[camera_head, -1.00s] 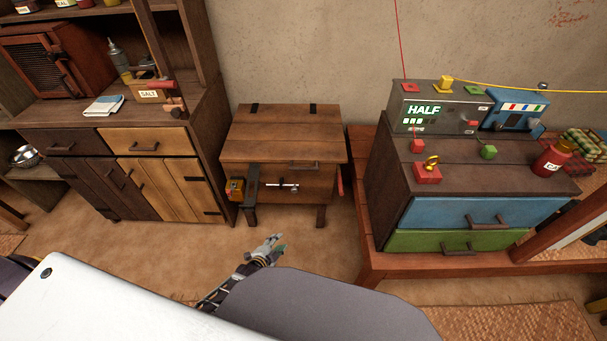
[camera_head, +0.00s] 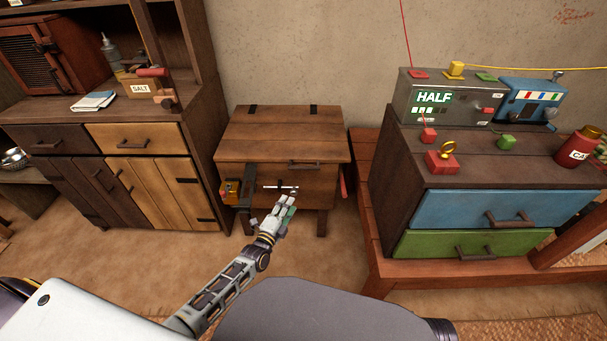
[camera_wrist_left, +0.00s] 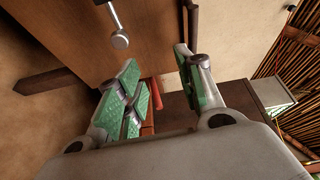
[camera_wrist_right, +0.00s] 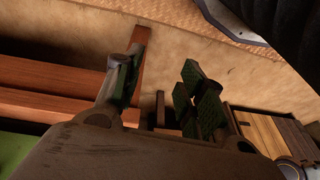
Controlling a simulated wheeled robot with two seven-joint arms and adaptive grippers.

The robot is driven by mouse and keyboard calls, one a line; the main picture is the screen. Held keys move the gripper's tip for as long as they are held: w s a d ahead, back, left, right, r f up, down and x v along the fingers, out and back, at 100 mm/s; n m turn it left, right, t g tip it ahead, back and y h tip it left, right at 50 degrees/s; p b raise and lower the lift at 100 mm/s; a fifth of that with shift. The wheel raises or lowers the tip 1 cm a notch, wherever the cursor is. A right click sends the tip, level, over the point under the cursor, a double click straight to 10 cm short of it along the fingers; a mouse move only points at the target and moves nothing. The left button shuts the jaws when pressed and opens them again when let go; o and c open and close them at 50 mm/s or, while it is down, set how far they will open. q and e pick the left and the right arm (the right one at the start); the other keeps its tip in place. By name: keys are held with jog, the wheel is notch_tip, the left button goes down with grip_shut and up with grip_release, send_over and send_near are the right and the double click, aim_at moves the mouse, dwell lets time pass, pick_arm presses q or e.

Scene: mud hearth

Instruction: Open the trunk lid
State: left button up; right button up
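The wooden trunk (camera_head: 265,172) stands against the wall in the head view, and its lid (camera_head: 281,133) lies shut with two dark hinges at the back. A dark handle (camera_head: 306,164) is at the lid's front edge. A metal bar with a round end (camera_head: 282,188) crosses the front, beside a dark bracket. My left gripper (camera_head: 285,212) is in front of the trunk, below the handle. In the left wrist view its green-padded fingers (camera_wrist_left: 158,85) are apart and empty, near the trunk front (camera_wrist_left: 75,40). My right gripper (camera_wrist_right: 160,85) shows only in its wrist view, fingers apart and empty.
A cupboard (camera_head: 150,165) stands left of the trunk. On the right, a cabinet with blue and green drawers (camera_head: 500,212) sits on a red wooden platform (camera_head: 362,200) close to the trunk. Bare floor lies in front.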

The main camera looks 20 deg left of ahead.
pick_arm(q)
jog(key=shift+w+d+r+m+t+b, duration=0.1)
jog(key=shift+w+r+m+t+b, duration=0.25)
jog(key=shift+r, duration=0.4)
jog(key=shift+w+r+m+t+b, duration=0.2)
jog(key=shift+r+t+b, duration=0.1)
jog(key=shift+r+b, duration=0.35)
jog(key=shift+w+d+r+m+t+b, duration=0.1)
jog(key=shift+w+r+m+t+b, duration=0.2)
jog(key=shift+r, duration=0.5)
pick_arm(e)
jog(key=shift+a+v, duration=0.15)
jog(key=shift+v, duration=0.65)
jog(key=shift+a+v, duration=0.15)
jog(key=shift+v, duration=0.7)
pick_arm(q)
jog(key=shift+w, duration=0.1)
pick_arm(e)
jog(key=shift+w, duration=0.2)
